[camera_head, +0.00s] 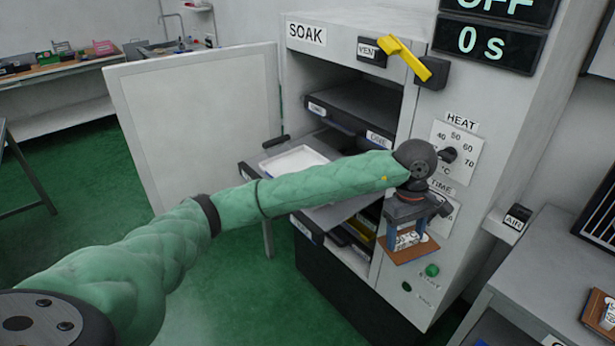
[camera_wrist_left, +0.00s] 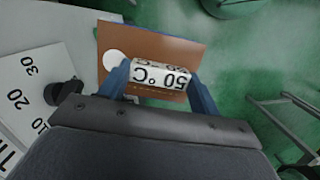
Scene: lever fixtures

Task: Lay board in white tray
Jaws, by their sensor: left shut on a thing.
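The brown board (camera_head: 408,251) carries a white block marked 50 °C (camera_wrist_left: 160,74) and a white disc (camera_wrist_left: 115,61). My left gripper (camera_head: 408,236) points down with its blue fingers shut on the white block, so the board hangs below it in front of the cabinet's control panel. In the left wrist view the board (camera_wrist_left: 185,45) lies beyond the fingers (camera_wrist_left: 160,85). The white tray (camera_head: 293,161) rests on a pulled-out shelf in the open cabinet, left of the board. My left arm hides part of that shelf. My right gripper is not in view.
The SOAK cabinet's door (camera_head: 195,120) stands open to the left. A dark drawer (camera_head: 350,105) is above the tray. A yellow lever (camera_head: 405,58), heat knob (camera_head: 448,155) and green button (camera_head: 432,270) are on the cabinet front. Another brown board (camera_head: 599,315) lies on the right bench.

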